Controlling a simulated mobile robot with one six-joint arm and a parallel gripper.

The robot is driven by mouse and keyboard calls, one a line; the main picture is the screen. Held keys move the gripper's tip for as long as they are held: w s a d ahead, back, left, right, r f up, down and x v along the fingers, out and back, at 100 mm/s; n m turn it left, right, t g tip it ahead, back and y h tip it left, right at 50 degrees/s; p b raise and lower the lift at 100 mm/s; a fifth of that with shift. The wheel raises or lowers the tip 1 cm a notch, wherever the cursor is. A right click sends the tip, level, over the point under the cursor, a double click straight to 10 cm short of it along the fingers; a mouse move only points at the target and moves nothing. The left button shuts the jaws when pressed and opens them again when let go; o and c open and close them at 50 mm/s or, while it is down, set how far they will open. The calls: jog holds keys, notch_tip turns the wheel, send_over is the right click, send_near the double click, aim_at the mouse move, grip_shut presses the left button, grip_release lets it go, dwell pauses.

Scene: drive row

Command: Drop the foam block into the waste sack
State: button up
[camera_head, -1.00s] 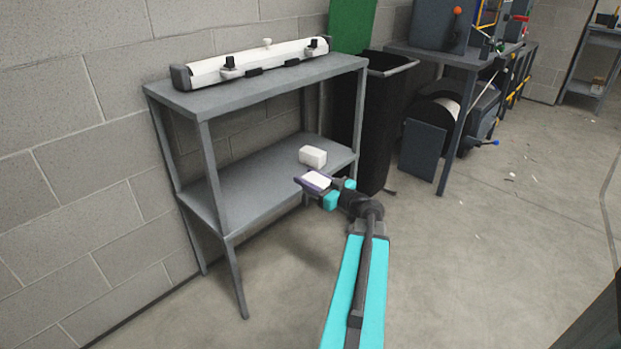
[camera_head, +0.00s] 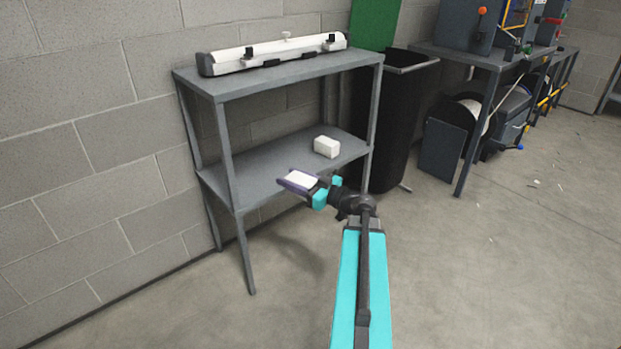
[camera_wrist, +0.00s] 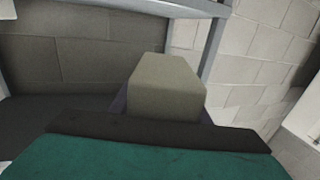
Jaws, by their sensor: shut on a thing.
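My gripper (camera_head: 300,184) is shut on a white foam block (camera_head: 303,178). The foam block (camera_wrist: 166,88) also shows in the wrist view, pale and upright between the jaws, its lower part hidden. My gripper is in front of the grey shelf's lower board, left of the waste sack. The waste sack (camera_head: 397,125) is a tall black sack hanging in a frame with a pale rim, just right of the shelf. Its opening faces up and its inside is dark.
A second white block (camera_head: 327,147) lies on the lower board of the grey shelf (camera_head: 262,172). A long white device (camera_head: 275,53) lies on the top board. A workbench (camera_head: 478,56) with machines stands right of the sack. The floor at right is mostly clear, with small scraps.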

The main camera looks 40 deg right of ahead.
jog(key=w+a+r+n+g+y+p, duration=0.2)
jog(key=a+y, duration=0.1)
jog(key=a, duration=0.8)
jog(key=w+a+r+n+g+y+p, duration=0.1)
jog(key=w+a+r+n+g+y, duration=0.15)
jog(key=a, duration=0.95)
jog(key=w+a+r+n+g+y+p, duration=0.1)
jog(key=w+a+r+n+y+p, duration=0.2)
jog(key=a, duration=0.8)
jog(key=s+a+r+y+p, duration=0.1)
jog(key=a+r+p, duration=0.1)
jog(key=r+p, duration=0.7)
jog(key=s+a+r+g+y+p, duration=0.1)
jog(key=a+r+p, duration=0.2)
jog(key=r+p, duration=0.6)
jog(key=n+p, duration=0.1)
jog(key=p, duration=0.5)
jog(key=shift+a+r, duration=0.2)
jog(key=shift+a, duration=0.1)
jog(key=shift+s+g, duration=0.25)
